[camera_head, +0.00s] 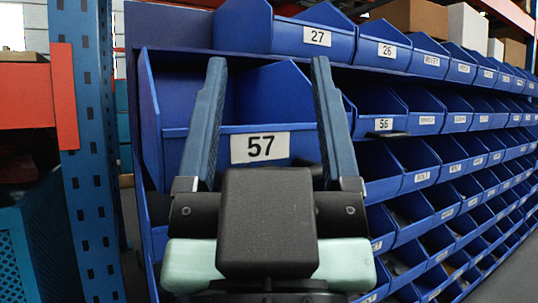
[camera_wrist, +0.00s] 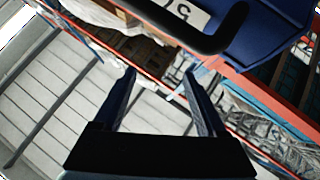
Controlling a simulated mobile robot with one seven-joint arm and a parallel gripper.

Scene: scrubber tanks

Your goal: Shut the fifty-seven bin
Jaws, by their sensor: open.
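The blue fifty-seven bin (camera_head: 306,143) is at the left end of the shelf in the head view, with a white "57" label (camera_head: 260,147). It looks larger and nearer than its neighbours and seems to stand out from its row. My gripper (camera_head: 268,61) is open, its two fingers on either side of the label in the picture. Its body hides the bin's lower front. In the wrist view my gripper (camera_wrist: 158,73) is open with nothing between the fingers. Part of a blue bin (camera_wrist: 265,35), a partly cut label (camera_wrist: 186,12) and a black bar-like handle (camera_wrist: 200,40) show beyond the fingertips. Contact is not visible.
Rows of blue bins (camera_head: 420,178) run off to the right, including bin 56 (camera_head: 383,125). Bins 27 (camera_head: 317,38) and 26 (camera_head: 387,50) are above. A blue rack post (camera_head: 88,150) with an orange beam (camera_head: 66,95) stands close at the left.

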